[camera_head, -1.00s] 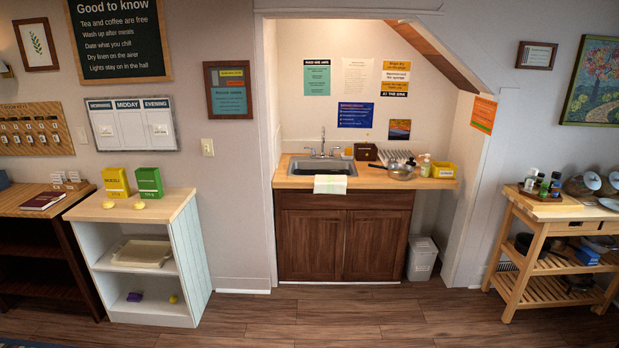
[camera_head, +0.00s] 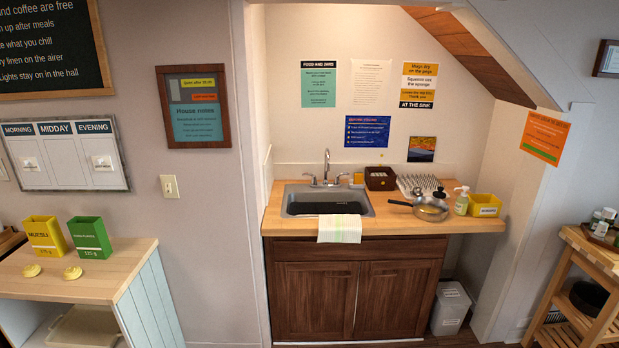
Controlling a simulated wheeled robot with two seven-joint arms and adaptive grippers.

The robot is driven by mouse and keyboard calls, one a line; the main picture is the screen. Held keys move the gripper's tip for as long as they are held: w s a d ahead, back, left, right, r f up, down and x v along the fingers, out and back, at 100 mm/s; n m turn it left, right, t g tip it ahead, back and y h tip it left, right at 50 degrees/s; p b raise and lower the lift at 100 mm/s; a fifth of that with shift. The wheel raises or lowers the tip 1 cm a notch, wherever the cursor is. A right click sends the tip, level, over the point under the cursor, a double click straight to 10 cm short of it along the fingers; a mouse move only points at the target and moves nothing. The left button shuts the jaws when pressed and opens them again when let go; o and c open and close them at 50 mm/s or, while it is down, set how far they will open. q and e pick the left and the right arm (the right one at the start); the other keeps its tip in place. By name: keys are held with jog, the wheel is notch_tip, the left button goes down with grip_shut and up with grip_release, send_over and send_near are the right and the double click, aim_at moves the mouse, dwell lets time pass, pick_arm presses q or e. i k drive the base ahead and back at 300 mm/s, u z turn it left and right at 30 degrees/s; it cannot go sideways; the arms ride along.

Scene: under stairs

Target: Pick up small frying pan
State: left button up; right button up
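A small frying pan (camera_head: 431,213) sits on the wooden counter (camera_head: 385,222), to the right of the sink. Its handle points left toward the sink, and something yellowish shows in or behind its bowl. It stands in front of the ribbed drying rack (camera_head: 420,184) and left of a soap bottle (camera_head: 461,201). Neither of my grippers shows in the head view.
The sink (camera_head: 326,201) holds something dark, and a towel (camera_head: 340,229) hangs over its front edge. A yellow box (camera_head: 485,206) stands at the counter's right end. A shelf unit (camera_head: 100,268) is at left, a wooden trolley (camera_head: 590,262) at right. A bin (camera_head: 450,308) stands beside the cabinet.

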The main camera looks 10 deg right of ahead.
aim_at(429, 209)
jog(key=i, duration=0.35)
jog(key=z, duration=2)
jog(key=i, duration=3.4)
jog(key=u, duration=3.45)
